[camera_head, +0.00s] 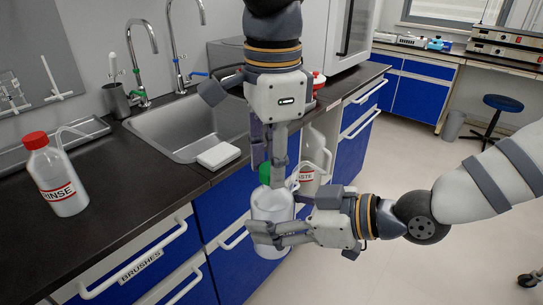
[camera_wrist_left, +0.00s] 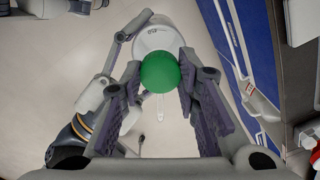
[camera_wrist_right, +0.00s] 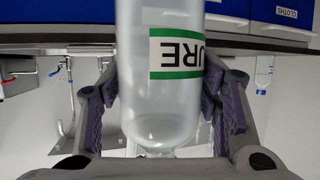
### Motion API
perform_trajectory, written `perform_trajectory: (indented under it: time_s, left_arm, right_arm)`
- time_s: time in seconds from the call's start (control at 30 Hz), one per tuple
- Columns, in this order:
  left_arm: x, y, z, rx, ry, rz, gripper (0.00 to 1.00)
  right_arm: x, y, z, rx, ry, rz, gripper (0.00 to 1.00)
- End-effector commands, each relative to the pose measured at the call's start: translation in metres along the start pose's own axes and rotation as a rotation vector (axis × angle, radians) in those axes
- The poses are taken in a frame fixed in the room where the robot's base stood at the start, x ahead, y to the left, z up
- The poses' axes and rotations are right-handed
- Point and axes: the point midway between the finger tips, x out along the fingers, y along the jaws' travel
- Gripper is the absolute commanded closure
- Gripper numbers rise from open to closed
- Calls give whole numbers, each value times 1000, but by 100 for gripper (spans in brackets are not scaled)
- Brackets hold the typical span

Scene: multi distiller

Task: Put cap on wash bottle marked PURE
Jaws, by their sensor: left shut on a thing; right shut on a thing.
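The PURE wash bottle (camera_wrist_right: 165,95) is a clear, whitish bottle with a green-edged label. In the head view the bottle (camera_head: 271,208) is held off the counter, in front of the blue drawers. My right gripper (camera_head: 268,234) is shut around its body. My left gripper (camera_head: 276,165) points down above it, shut on the green cap (camera_head: 265,172). In the left wrist view the green cap (camera_wrist_left: 160,71) sits between the fingers and overlaps the bottle's edge (camera_wrist_left: 158,38), with a pale tube below. The bottle's mouth is hidden, so I cannot tell whether cap and bottle touch.
A red-capped RINSE bottle (camera_head: 57,178) stands on the dark counter (camera_head: 115,205) at left. A sink (camera_head: 190,128) and a white block (camera_head: 218,155) are behind left. The floor (camera_head: 400,240) at right is clear near the arms.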

Motion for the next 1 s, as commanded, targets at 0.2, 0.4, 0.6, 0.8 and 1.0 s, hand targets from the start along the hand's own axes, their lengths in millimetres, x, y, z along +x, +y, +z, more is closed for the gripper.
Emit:
perform_trajectory:
  time_s: [0.2,0.4,0.6,0.8,1.0]
  left_arm:
    - [4,0,0,0,1,-2,79]
    - [4,0,0,160,6,-1,79]
    - [5,-1,0,903,28,2,79]
    - [6,-2,0,1709,49,0,79]
    - [6,-2,-1,2411,64,-1,79]
  right_arm:
    - [0,0,-2,-2,4,1,58]
    - [0,0,-2,-2,4,1,58]
    - [0,0,-2,-2,3,1,58]
    - [0,0,-2,-2,3,1,58]
    - [0,0,-1,-2,3,1,58]
